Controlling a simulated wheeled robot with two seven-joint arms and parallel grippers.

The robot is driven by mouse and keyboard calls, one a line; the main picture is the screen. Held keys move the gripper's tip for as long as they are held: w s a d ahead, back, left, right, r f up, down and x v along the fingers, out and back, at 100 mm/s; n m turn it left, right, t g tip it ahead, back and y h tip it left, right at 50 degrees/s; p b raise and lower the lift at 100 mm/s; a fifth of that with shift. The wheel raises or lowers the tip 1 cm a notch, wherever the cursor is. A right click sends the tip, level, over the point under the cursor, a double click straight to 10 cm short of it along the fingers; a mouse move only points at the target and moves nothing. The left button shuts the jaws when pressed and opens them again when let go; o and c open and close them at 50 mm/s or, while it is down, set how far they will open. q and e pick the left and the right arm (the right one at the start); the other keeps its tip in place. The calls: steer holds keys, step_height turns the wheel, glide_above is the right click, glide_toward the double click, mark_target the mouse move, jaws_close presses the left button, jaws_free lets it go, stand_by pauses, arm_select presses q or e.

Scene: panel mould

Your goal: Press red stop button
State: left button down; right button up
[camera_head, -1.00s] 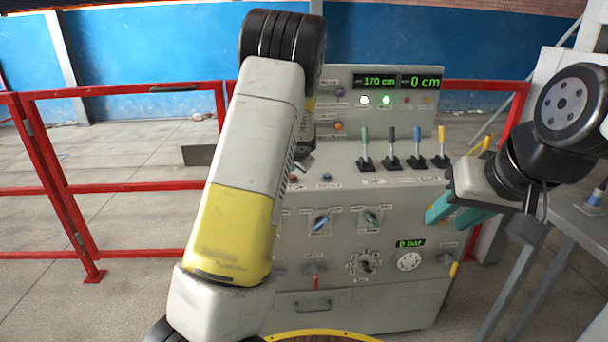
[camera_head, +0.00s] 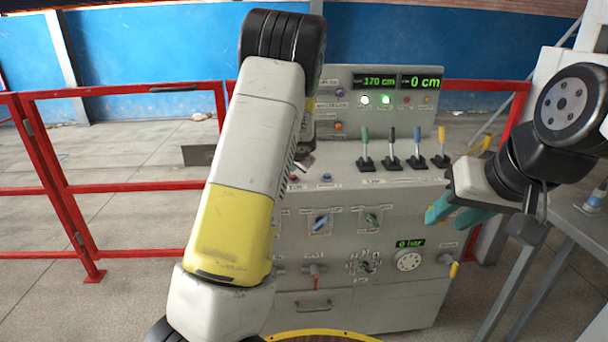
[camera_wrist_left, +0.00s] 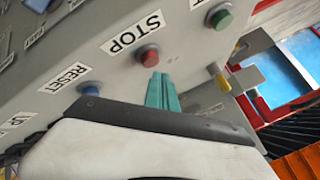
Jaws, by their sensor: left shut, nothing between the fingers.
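The red stop button (camera_wrist_left: 148,55) sits beside the STOP label on the grey panel in the left wrist view. It also shows as a small red spot (camera_head: 294,178) in the head view, just right of my left forearm. My left gripper (camera_wrist_left: 160,82) has its teal fingers shut and empty. Their tips are right by the lower edge of the red button; I cannot tell whether they touch it. In the head view my forearm hides these fingers. My right gripper (camera_head: 454,217) has its teal fingers apart and empty, at the panel's right side.
A blue button (camera_wrist_left: 88,88) labelled RESET and a green button (camera_wrist_left: 220,17) flank the red one. Several levers (camera_head: 392,152) stand to the right on the console (camera_head: 400,305). Lit displays (camera_head: 380,80) are above. A red railing (camera_head: 150,187) runs behind.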

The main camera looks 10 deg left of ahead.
arm_select(q)
steer(key=shift+f, duration=0.1)
steer(key=shift+f, duration=0.3)
steer(key=shift+f, duration=0.55)
stand_by(0.6)
steer(key=shift+r, duration=0.95)
steer(key=shift+r, duration=2.55)
